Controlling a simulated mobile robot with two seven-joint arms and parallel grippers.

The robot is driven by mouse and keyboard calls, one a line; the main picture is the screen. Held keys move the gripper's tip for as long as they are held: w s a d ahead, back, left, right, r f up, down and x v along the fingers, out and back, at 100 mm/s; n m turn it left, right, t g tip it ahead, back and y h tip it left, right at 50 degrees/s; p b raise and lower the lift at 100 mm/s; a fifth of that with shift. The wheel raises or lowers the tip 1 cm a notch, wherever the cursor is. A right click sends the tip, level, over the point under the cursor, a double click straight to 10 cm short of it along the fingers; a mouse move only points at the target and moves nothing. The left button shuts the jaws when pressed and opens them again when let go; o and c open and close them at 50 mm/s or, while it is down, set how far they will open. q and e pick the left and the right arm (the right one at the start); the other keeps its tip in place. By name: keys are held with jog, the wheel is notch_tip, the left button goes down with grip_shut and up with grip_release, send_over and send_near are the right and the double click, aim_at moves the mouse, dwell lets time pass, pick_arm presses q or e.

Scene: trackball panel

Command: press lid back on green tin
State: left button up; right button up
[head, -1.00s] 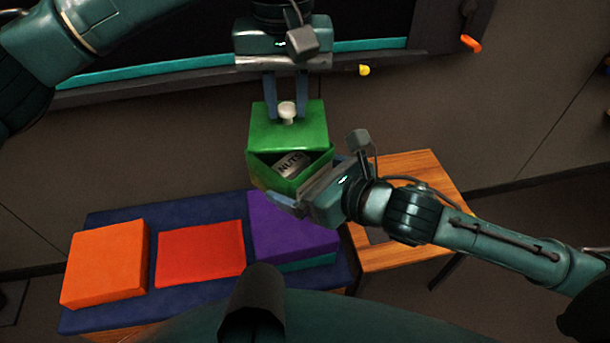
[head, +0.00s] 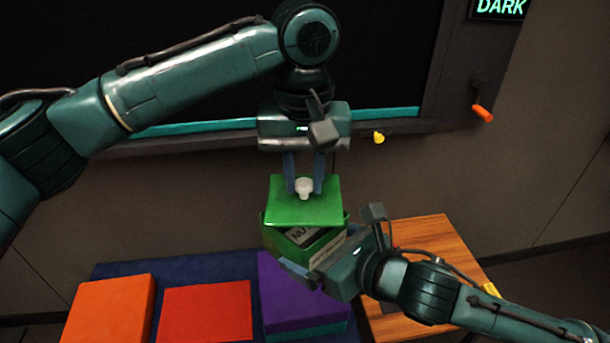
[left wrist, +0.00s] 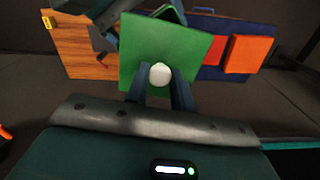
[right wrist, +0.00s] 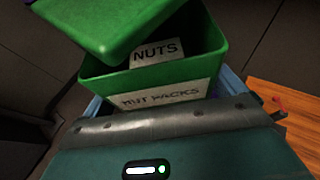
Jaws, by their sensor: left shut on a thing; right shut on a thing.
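The green tin (head: 276,242) is held off any surface in my right gripper (head: 332,258), shut on its body. In the right wrist view the tin (right wrist: 205,48) has a white label on its front and a "NUTS" label inside. The green lid (head: 325,208) is above the tin's mouth, shifted and tilted so that a gap shows at the front. My left gripper (head: 304,188) is shut on the lid's white knob (head: 304,191) from above. The lid also shows in the left wrist view (left wrist: 185,50). Whether its far edge touches the rim is hidden.
Orange (head: 110,308), red (head: 207,312) and purple (head: 290,290) blocks sit on a navy surface (head: 180,268) below. A wooden table (head: 435,245) stands at right. A dark panel with a teal ledge (head: 385,114), yellow knob (head: 379,137) and orange handle (head: 482,113) is behind.

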pick_arm(q)
jog(key=shift+f, duration=0.85)
jog(key=shift+f, duration=0.55)
jog(key=o, duration=1)
jog(key=shift+o, duration=0.2)
notch_tip(320, 180, up, 12)
jog(key=shift+f, duration=0.1)
